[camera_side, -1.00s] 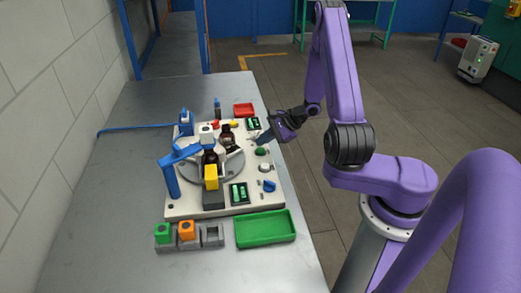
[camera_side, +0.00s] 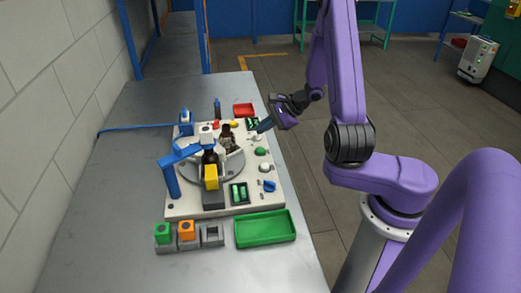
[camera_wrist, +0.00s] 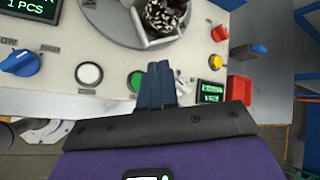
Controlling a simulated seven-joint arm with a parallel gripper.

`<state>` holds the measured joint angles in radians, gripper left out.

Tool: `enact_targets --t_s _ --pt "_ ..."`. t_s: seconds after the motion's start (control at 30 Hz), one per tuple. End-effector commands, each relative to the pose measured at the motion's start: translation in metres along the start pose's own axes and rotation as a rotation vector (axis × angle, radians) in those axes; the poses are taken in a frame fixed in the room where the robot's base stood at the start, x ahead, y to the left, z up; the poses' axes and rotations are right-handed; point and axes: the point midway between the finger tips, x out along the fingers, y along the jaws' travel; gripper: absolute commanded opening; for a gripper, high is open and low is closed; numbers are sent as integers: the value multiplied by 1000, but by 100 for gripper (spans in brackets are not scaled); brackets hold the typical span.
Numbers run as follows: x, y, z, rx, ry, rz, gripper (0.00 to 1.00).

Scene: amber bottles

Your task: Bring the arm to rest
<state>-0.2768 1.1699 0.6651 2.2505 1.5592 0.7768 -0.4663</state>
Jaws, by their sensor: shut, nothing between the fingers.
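My gripper (camera_side: 264,126) is above the right edge of the white station, with its fingers together and nothing between them. In the wrist view the blue-grey fingers (camera_wrist: 158,84) are side by side, over the panel near a green button (camera_wrist: 134,80) and a white button (camera_wrist: 89,73). A dark bottle (camera_side: 210,160) stands at the front of the grey turntable (camera_side: 172,170), and another bottle (camera_side: 227,136) stands behind it. That rear bottle, speckled dark and pale, is partly cut off in the wrist view (camera_wrist: 165,14).
A green tray (camera_side: 265,229) lies at the front right, beside a grey holder with green (camera_side: 163,233) and orange (camera_side: 187,230) blocks. A red tray (camera_side: 243,110) lies at the back. A blue knob (camera_wrist: 20,63) is on the panel.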

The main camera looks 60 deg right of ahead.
Motion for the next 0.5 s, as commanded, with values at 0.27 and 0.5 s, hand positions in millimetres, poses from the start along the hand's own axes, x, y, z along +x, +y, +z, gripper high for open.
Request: enact_targets --t_s 0.27,0.5 --pt "5 -3 18 -70 -36 38 0" --pt "15 0 75 -303 -159 172 0"
